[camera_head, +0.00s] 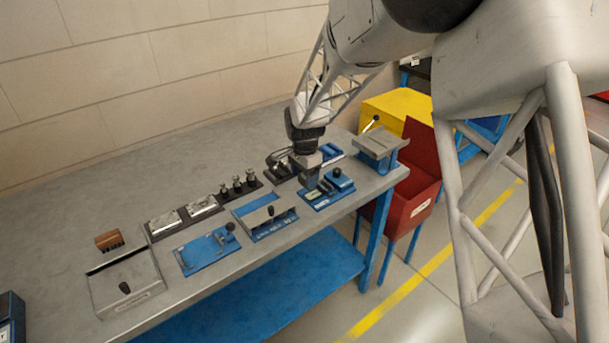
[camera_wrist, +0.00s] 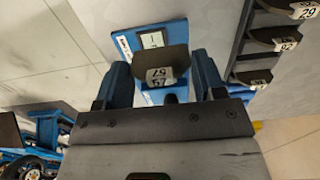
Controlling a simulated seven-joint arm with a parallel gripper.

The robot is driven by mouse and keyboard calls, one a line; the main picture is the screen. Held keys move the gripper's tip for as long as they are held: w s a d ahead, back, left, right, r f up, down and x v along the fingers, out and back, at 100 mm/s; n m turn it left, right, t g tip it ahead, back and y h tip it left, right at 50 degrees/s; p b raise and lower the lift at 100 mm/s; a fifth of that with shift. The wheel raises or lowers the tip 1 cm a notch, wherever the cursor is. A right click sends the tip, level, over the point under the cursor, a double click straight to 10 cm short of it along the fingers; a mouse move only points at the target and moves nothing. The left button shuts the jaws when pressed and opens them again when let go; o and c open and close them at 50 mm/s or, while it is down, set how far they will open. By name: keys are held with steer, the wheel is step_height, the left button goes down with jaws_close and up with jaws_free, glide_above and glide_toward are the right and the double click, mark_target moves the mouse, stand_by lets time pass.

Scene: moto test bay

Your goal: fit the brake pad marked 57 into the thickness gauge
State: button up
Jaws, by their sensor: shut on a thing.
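In the wrist view my gripper (camera_wrist: 161,78) is shut on a dark brake pad (camera_wrist: 160,58), which lies between its two fingers. White labels on the pad read 57. Just beyond the pad is the blue thickness gauge (camera_wrist: 124,43) with a small pale display (camera_wrist: 152,40). The pad overlaps the gauge in this view, and I cannot tell whether it touches or is seated. In the head view my gripper (camera_head: 309,179) is low over the left part of the blue gauge (camera_head: 341,182), near the right end of the bench. The pad is not clear there.
A rack (camera_wrist: 246,48) with several dark labelled pads stands close on the right in the wrist view. In the head view other blue fixtures (camera_head: 205,252) stand left along the grey bench (camera_head: 60,250). A red bin (camera_head: 412,190) stands beyond its right end.

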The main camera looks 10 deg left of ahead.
steer(key=w+d+r, duration=0.2)
steer(key=w+d, duration=0.2)
steer(key=d, duration=0.2)
steer(key=shift+r, duration=0.4)
steer(key=shift+w+f, duration=0.1)
steer(key=shift+f, duration=0.05)
steer(key=shift+f, duration=2.55)
steer(key=shift+f, duration=0.6)
stand_by(0.6)
stand_by(0.6)
steer(key=o, duration=1)
